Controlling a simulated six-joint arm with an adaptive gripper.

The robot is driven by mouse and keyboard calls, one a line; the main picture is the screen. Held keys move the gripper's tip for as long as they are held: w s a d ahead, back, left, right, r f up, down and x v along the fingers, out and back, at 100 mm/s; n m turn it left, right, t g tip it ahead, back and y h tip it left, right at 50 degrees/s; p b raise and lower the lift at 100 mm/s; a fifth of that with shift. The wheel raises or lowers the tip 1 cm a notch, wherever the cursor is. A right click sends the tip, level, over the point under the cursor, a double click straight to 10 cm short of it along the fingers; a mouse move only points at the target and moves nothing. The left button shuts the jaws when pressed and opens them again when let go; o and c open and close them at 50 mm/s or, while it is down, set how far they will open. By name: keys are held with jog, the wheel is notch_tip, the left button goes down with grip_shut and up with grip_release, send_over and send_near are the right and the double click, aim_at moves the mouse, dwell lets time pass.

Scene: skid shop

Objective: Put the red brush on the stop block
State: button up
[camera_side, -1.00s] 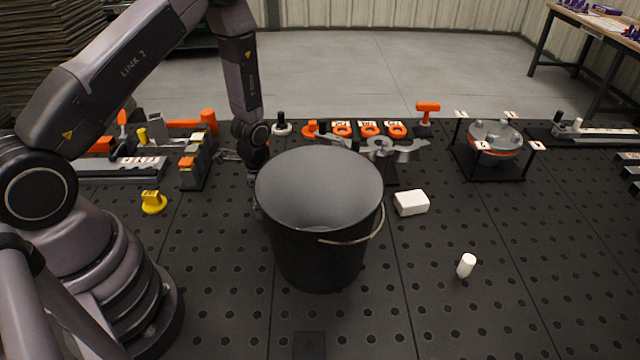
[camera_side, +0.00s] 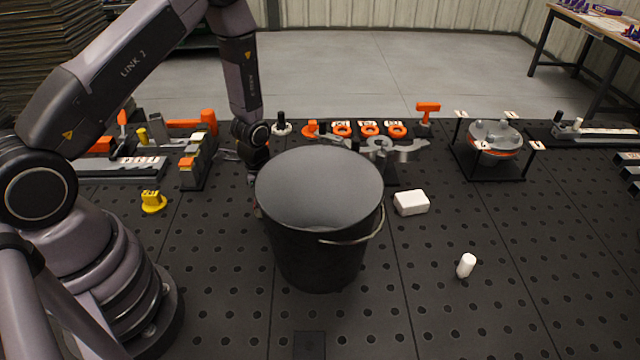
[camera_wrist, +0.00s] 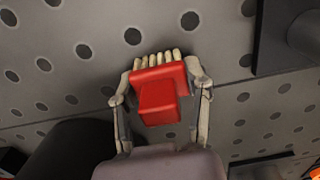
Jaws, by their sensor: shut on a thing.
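The red brush (camera_wrist: 158,103) with pale bristles is in the wrist view, between the two fingers of my gripper (camera_wrist: 160,95). My gripper is shut on it, above the perforated table; the height is hard to judge. In the side view my gripper and the brush are mostly hidden behind the black bucket. I cannot tell for sure which thing is the stop block; a white block (camera_side: 411,203) lies right of the bucket, and a small dark square (camera_side: 310,345) is at the front edge.
The large black bucket (camera_side: 318,235) stands mid-table, close beside my gripper. A yellow piece (camera_side: 153,202) lies left and a white cylinder (camera_side: 466,265) right. Fixtures and orange tools line the back, with a round flange stand (camera_side: 495,142). The front right is mostly clear.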

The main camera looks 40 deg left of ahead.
notch_tip(320, 180, up, 23)
jog(key=d, duration=0.1)
jog(key=m, duration=0.9)
send_over(309, 346)
notch_tip(309, 346, down, 19)
jog(key=shift+r, duration=0.1)
jog(key=o, duration=1.2)
